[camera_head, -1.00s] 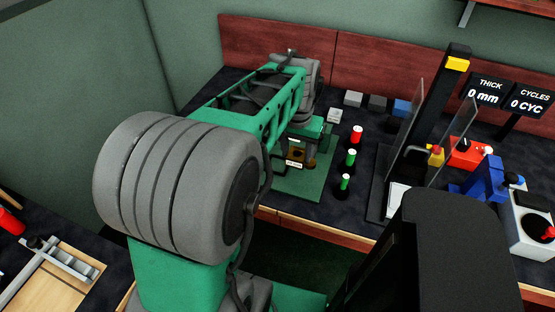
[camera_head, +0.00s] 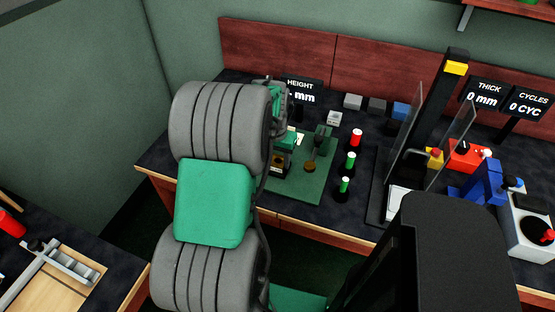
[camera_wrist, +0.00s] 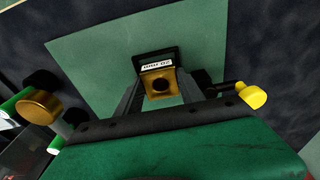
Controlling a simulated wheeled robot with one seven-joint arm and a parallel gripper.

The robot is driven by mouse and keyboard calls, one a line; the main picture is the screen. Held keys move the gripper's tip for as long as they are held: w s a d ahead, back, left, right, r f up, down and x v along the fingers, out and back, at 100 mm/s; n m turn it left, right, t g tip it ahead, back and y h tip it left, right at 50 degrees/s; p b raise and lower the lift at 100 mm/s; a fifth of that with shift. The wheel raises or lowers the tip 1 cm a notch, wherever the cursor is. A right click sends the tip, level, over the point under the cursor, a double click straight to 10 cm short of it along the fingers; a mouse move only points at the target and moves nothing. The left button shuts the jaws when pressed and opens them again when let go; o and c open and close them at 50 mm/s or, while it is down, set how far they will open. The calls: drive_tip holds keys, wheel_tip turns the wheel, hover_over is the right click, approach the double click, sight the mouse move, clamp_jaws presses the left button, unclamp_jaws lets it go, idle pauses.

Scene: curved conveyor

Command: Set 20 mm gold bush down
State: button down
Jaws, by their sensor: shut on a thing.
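I cannot tell whether the bush touches the holder. In the head view my gripper (camera_head: 281,160) is low over the left part of the green mat (camera_head: 300,190), and my arm hides much of it. The bush cannot be made out there.
A dark gauge stand (camera_head: 322,142) with a gold disc (camera_head: 309,166) at its foot stands to the right on the mat. Red-topped (camera_head: 356,136) and green-topped pegs (camera_head: 350,160) stand near the mat's right edge. A HEIGHT display (camera_head: 301,92) is behind.

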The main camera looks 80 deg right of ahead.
drive_tip(key=shift+f, duration=0.1)
drive_tip(key=shift+f, duration=0.15)
drive_tip(key=c, duration=0.7)
unclamp_jaws()
